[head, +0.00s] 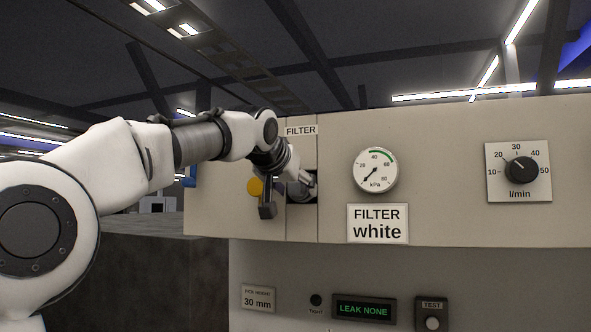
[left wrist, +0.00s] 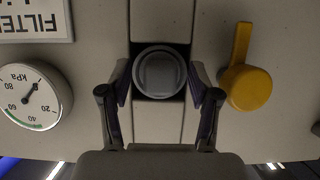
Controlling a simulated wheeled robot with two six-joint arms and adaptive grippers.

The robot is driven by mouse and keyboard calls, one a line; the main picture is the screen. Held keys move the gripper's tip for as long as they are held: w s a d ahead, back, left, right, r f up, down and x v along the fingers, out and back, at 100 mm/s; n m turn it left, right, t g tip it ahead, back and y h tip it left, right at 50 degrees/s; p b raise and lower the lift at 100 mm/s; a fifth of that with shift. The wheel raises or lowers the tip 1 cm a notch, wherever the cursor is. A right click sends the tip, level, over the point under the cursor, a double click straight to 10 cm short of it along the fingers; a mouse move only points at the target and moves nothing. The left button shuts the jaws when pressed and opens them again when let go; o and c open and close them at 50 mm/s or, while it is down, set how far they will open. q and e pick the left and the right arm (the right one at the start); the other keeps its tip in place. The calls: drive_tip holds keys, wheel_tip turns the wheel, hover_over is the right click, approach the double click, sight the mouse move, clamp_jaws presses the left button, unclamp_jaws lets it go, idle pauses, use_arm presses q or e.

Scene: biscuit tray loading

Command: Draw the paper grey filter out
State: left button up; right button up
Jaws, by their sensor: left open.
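The grey filter (left wrist: 160,72) shows in the left wrist view as a round grey end with a raised grip bar, seated in a dark square opening of the panel. In the head view my left arm and gripper largely hide it. My left gripper (left wrist: 160,88) is open, with one finger on each side of the filter; it also shows at the slot in the head view (head: 308,184). I cannot tell whether the fingers touch the filter. My right gripper is not in view.
A yellow lever (left wrist: 248,86) stands close beside the gripper. The beige panel (head: 450,215) carries a kPa gauge (head: 375,170), a "FILTER white" sign (head: 377,223) and an l/min dial (head: 520,170). Below, a display (head: 364,309) reads "LEAK NONE". Space before the panel's right side looks free.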

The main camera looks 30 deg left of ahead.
use_arm(q)
drive_tip(key=shift+f, duration=0.1)
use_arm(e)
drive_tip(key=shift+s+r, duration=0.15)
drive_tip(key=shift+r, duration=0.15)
use_arm(q)
drive_tip(key=shift+c, duration=0.3)
